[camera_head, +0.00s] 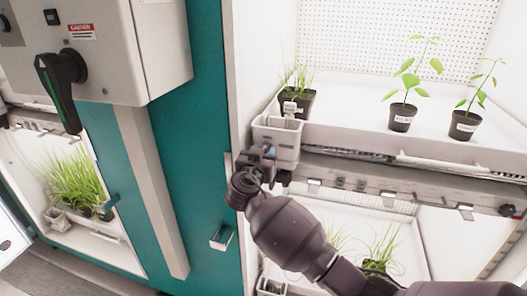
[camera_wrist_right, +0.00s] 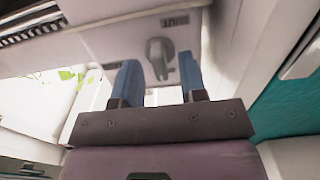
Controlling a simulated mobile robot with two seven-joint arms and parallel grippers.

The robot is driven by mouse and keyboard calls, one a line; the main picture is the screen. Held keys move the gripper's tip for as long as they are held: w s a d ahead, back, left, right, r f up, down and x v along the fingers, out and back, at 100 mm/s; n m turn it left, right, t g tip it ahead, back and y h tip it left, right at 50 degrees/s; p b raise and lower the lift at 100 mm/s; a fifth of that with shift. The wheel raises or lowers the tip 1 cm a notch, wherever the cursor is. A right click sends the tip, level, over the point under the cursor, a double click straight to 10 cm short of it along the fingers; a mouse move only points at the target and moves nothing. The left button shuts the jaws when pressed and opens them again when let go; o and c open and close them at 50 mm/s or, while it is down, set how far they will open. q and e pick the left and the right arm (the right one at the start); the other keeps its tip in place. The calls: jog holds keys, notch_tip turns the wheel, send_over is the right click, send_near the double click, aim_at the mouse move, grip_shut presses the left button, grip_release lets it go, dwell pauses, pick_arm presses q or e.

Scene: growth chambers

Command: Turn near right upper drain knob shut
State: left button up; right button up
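The grey drain knob (camera_wrist_right: 160,56) is on a pale panel in the right wrist view, under a small dark label (camera_wrist_right: 175,21). Its grip runs roughly up and down in that picture. My right gripper (camera_wrist_right: 159,62) is open, with one blue finger on each side of the knob as seen from the wrist. I cannot tell whether the fingers touch it. In the head view my right gripper (camera_head: 264,152) is at the lower front of a white box at the upper chamber's left corner. The knob is hidden there. My left gripper is not in view.
The white box (camera_head: 276,137) stands just above my right gripper. Potted plants (camera_head: 402,117) stand on the upper white tray, and more grow in the chamber below. A metal rail with clips (camera_head: 400,188) runs to the right. A teal cabinet wall (camera_head: 190,150) is at left.

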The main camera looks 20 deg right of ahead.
jog(key=shift+w, duration=0.1)
jog(key=shift+c, duration=0.3)
grip_shut()
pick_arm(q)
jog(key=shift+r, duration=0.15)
